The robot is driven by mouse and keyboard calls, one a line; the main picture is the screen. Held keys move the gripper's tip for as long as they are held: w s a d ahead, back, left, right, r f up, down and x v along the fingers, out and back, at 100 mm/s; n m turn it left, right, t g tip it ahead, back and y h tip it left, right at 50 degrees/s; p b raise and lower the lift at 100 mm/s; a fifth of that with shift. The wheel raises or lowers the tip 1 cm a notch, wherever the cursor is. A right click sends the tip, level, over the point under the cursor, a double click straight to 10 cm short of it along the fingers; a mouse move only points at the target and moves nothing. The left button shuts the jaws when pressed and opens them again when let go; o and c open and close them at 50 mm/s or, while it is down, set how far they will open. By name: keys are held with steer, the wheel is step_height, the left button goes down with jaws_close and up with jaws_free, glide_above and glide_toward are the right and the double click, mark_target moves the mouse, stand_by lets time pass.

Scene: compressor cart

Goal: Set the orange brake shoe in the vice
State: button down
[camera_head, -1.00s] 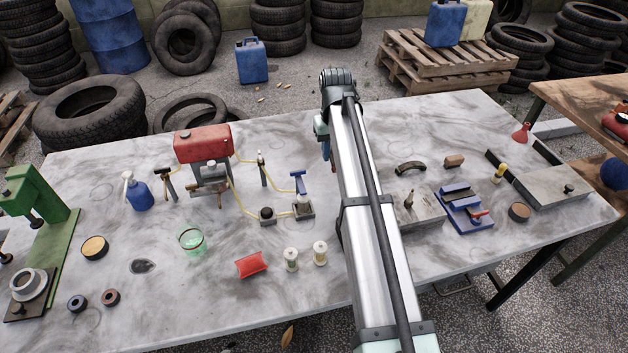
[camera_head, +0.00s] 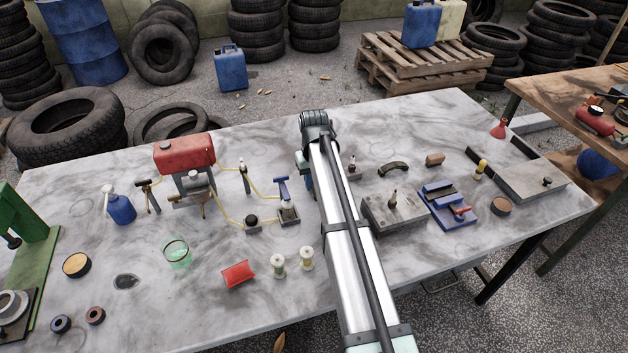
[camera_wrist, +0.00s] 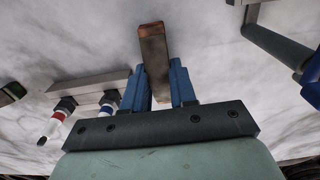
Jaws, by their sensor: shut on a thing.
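My gripper (camera_wrist: 157,72) has two blue fingers shut on a narrow brown piece with an orange-brown end (camera_wrist: 153,42), which I take for the orange brake shoe seen edge-on. It sticks out past the fingertips above the pale marble tabletop. In the head view my arm hides the held piece and most of the gripper. The blue vice (camera_head: 447,205), with a red handle, stands on the table to the right of my arm. I cannot tell from here whether anything is between its jaws.
A grey block (camera_head: 395,216) stands between my arm and the vice. Behind are a dark curved piece (camera_head: 393,168) and a brown block (camera_head: 435,159). A red tank (camera_head: 184,152) with yellow hoses and two spools (camera_head: 306,258) are left of my arm. The back middle is mostly clear.

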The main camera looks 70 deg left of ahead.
steer(key=shift+f, duration=0.1)
steer(key=c, duration=0.9)
jaws_free()
step_height(320, 180, up, 11)
steer(key=shift+r, duration=0.65)
steer(key=shift+c, duration=1.2)
